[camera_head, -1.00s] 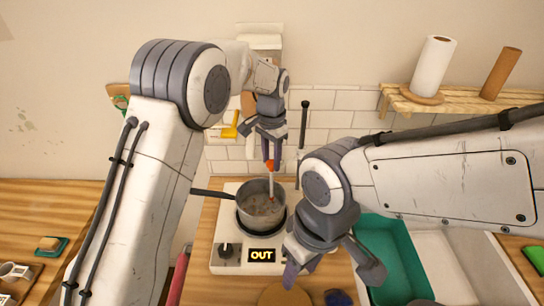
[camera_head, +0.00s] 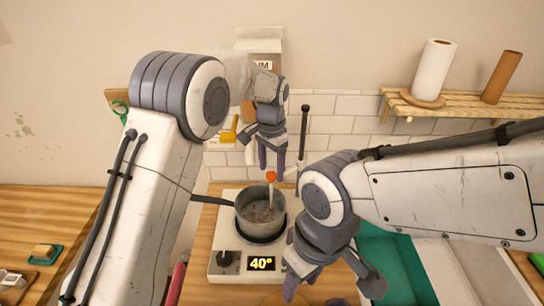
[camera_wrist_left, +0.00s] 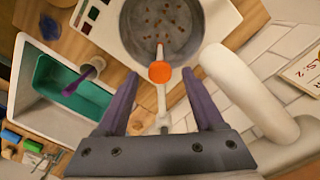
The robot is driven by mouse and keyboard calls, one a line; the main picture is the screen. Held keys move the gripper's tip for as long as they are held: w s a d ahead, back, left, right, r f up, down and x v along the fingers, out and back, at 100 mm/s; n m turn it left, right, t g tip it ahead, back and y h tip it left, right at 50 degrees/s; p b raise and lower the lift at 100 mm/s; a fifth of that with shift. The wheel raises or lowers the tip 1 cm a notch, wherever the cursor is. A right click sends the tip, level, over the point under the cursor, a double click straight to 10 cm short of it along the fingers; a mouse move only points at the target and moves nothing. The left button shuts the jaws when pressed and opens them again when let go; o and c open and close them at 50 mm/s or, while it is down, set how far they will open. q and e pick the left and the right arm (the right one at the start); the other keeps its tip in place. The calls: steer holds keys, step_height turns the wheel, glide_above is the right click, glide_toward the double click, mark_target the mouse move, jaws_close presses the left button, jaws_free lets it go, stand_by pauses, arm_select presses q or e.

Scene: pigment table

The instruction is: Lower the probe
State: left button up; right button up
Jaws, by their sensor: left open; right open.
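The probe (camera_head: 271,177), a thin rod with an orange-red top, stands with its lower end in the grey pot (camera_head: 247,218). The pot sits on a white hot plate (camera_head: 226,240) whose display (camera_head: 262,263) reads 40°. My left gripper (camera_head: 272,168) is open just above the probe's top. In the left wrist view, the orange top (camera_wrist_left: 160,72) lies between the spread fingers of my left gripper (camera_wrist_left: 160,78), apart from both, and the rod runs into the pot (camera_wrist_left: 190,28). My right gripper (camera_head: 333,288) is open and empty in front of the hot plate, low in the view.
The pot's dark handle (camera_head: 209,199) points left. A black-topped upright rod (camera_head: 303,135) stands behind the pot. A green tray (camera_head: 395,262) lies to the right, partly behind my right arm. A wooden shelf (camera_head: 460,105) with rolls is on the wall.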

arm_select(q)
step_height(320, 180, up, 9)
steer(key=b, duration=0.1)
steer(key=shift+b, duration=0.35)
steer(key=shift+s, duration=0.1)
steer(key=s+f+b, duration=0.2)
steer(key=s, duration=0.7)
steer(key=s+f+b, duration=0.2)
steer(key=s, duration=0.7)
steer(key=s+a+f+n+b, duration=0.1)
steer(key=s+a+f, duration=0.1)
steer(key=s+f, duration=0.2)
steer(key=s+a+f+h, duration=0.1)
steer(key=s+f, duration=0.3)
steer(key=s, duration=0.7)
steer(key=shift+s+a+n+b, duration=0.15)
steer(key=shift+a+n+b, duration=0.25)
steer(key=shift+a, duration=0.35)
